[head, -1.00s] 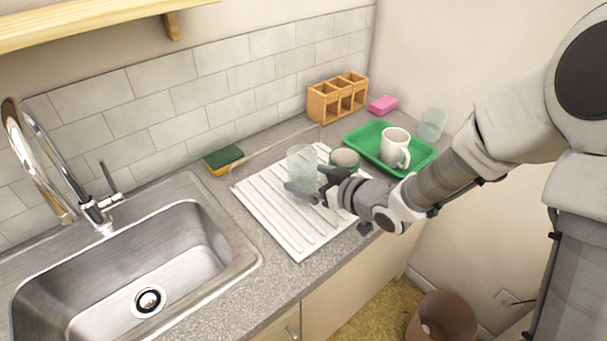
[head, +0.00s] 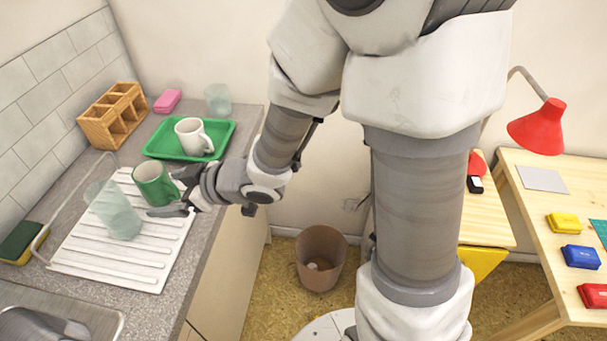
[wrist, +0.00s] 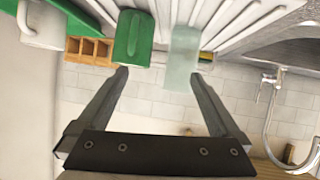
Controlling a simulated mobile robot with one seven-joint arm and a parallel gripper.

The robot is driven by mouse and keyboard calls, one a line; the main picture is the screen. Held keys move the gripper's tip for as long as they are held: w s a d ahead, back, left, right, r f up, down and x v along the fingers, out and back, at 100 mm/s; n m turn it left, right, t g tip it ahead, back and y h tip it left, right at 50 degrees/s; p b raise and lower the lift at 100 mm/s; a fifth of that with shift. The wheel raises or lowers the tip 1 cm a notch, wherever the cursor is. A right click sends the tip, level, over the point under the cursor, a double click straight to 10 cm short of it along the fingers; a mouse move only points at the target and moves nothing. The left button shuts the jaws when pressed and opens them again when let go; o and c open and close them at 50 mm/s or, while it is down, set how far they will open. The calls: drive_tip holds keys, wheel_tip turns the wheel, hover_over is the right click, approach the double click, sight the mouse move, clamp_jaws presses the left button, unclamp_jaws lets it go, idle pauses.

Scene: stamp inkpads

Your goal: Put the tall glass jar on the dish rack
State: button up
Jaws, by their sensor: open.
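The tall glass jar (head: 115,212), pale and see-through, stands on the white dish rack (head: 85,262), beside the green mug (head: 155,184). My gripper (head: 170,194) is just right of the jar in the head view, low over the rack, with one dark finger pointing toward the jar. In the wrist view my gripper (wrist: 160,76) is open with nothing held. There the jar (wrist: 183,55) shows beyond the fingertips, nearer the right finger, and the green mug (wrist: 132,40) is beyond the left finger. The exact gap between fingers and jar is hard to tell.
A green tray (head: 160,146) with a white mug (head: 194,137) lies behind the rack. A second glass (head: 218,99), a pink sponge (head: 167,101) and a wooden holder (head: 113,115) stand at the back. The sink (head: 60,312) is at the front left.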

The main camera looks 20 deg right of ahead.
drive_tip(key=d+r+m+t+h, duration=0.1)
drive_tip(key=d+r+m+h, duration=0.3)
drive_tip(key=d, duration=0.6)
drive_tip(key=d+r+m+t+h, duration=0.1)
drive_tip(key=d+r+m+h, duration=0.25)
drive_tip(key=d+h, duration=0.4)
drive_tip(key=s+d+r+m+g, duration=0.2)
drive_tip(key=s+d, duration=0.1)
drive_tip(key=s, duration=0.5)
drive_tip(key=s+d+r+m+g+y, duration=0.1)
drive_tip(key=s+d+r+m, duration=0.1)
drive_tip(key=s, duration=0.6)
drive_tip(key=shift+s+d+r+g, duration=0.2)
drive_tip(key=shift+d+r+g, duration=0.1)
drive_tip(key=shift+d+g, duration=0.15)
wheel_tip(320, 180, up, 6)
drive_tip(key=p, duration=0.6)
drive_tip(key=shift+r, duration=0.1)
